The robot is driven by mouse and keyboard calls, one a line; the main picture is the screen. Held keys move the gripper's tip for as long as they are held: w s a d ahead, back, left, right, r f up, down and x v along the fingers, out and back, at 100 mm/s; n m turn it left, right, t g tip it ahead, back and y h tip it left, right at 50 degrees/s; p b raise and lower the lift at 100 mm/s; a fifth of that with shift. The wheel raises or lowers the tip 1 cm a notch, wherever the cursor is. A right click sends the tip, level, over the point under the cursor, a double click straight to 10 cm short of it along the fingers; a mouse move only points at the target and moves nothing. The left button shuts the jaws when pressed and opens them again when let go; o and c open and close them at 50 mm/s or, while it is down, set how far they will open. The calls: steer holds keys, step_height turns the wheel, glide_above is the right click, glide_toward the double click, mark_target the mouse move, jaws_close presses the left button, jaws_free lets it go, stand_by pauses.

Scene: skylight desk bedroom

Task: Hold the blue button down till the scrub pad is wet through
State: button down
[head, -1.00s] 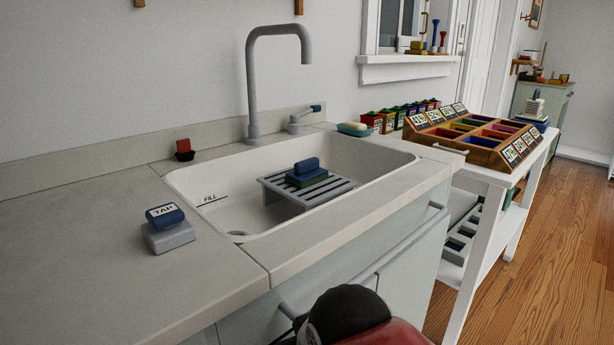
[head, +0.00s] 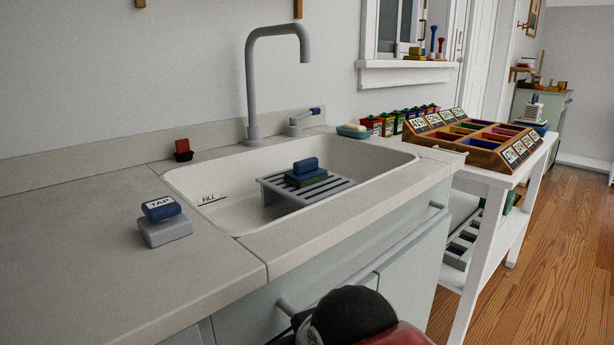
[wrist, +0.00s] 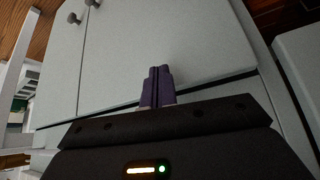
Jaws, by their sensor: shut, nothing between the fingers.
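The blue button (head: 161,208), marked TAP, sits on a grey block on the counter left of the sink. Nothing touches it. My gripper (wrist: 157,84) is shut and empty in the wrist view, in front of pale cabinet doors. The head view does not show its fingers.
The sink (head: 215,218) has a FILL line on its inner left wall. A white trolley (head: 495,180) with a sorting tray stands right. The front-left counter is clear.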

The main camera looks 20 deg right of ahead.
steer(key=shift+g, duration=0.3)
steer(key=shift+s+f+b, duration=0.2)
steer(key=shift+f+b, duration=0.25)
steer(key=shift+f, duration=0.6)
steer(key=shift+s+f+b, duration=0.2)
steer(key=shift+f+b, duration=0.25)
steer(key=shift+f, duration=0.55)
steer(key=shift+w+f+g, duration=0.15)
steer(key=shift+f+g, duration=0.15)
steer(key=shift+f, duration=0.55)
steer(key=shift+r, duration=0.1)
step_height(320, 180, up, 6)
steer(key=p, duration=0.4)
steer(key=shift+r, duration=0.15)
